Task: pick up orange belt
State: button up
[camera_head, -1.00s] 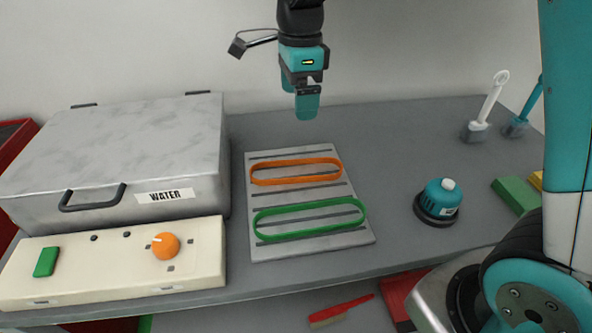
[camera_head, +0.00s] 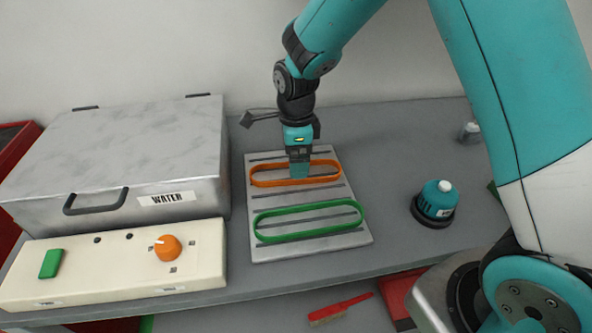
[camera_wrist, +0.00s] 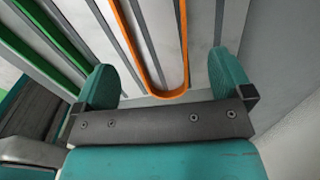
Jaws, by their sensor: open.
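The orange belt (camera_head: 262,179) is a long loop lying on the far half of the grey slotted plate (camera_head: 262,246). My gripper (camera_head: 299,171) is low over the belt, its fingers in front of part of the loop in the head view. In the wrist view my gripper (camera_wrist: 165,85) is open, and one rounded end of the orange belt (camera_wrist: 170,94) shows between its two teal fingers, apart from both. The green belt (camera_head: 308,233) lies on the near half of the plate, and part of it (camera_wrist: 45,40) shows at the wrist view's upper left.
A metal box labelled WATER (camera_head: 125,140) stands left of the plate, behind a cream control panel (camera_head: 110,272) with an orange knob. A teal round device (camera_head: 436,203) stands to the right. The table between plate and device is clear.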

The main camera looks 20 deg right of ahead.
jog(key=shift+a+f, duration=0.1)
jog(key=shift+f, duration=1.8)
jog(key=c, duration=1)
jog(key=shift+r, duration=0.2)
